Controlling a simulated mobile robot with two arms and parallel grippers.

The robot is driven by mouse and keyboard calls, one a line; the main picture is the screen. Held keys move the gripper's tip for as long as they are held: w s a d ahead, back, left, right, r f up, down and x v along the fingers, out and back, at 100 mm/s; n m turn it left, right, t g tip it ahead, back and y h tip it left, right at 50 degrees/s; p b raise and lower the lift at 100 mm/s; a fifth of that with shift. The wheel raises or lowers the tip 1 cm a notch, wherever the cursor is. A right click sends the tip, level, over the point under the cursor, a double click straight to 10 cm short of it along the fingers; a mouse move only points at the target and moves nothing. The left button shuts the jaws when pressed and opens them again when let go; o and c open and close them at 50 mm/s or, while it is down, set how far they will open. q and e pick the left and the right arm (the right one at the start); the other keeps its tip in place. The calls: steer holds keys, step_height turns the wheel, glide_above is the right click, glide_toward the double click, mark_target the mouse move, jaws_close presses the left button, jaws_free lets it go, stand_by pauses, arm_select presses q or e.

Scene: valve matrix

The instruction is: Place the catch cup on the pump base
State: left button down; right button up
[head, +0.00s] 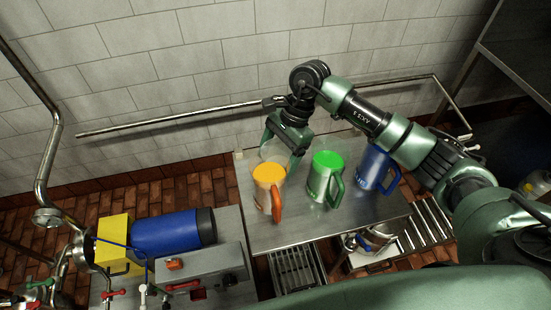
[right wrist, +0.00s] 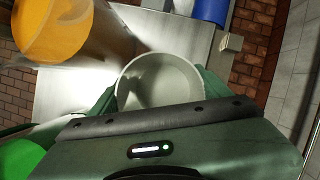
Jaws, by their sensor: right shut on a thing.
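The catch cup, a pale round open cup, shows between the fingers in the right wrist view (right wrist: 160,82) and in the head view (head: 273,152). My right gripper (head: 283,153) is shut on it, one finger on each side. The cup is at the back left of the metal table, behind the orange mug; I cannot tell whether it touches the table. The pump, a blue cylinder (head: 165,233) with a yellow block (head: 114,243), lies on a grey base (head: 226,222) at the lower left, apart from the cup. My left gripper is not in view.
An orange mug (head: 268,187), a green mug (head: 324,180) and a blue mug (head: 374,168) stand on the metal table (head: 275,238). A grey box (head: 215,262) and small valve handles (head: 112,294) are in front of the pump. A wall rail (head: 180,120) runs behind.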

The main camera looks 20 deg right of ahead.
steer(key=shift+f, duration=0.2)
steer(key=o, duration=1.3)
steer(key=shift+r, duration=0.1)
steer(key=shift+o, duration=0.2)
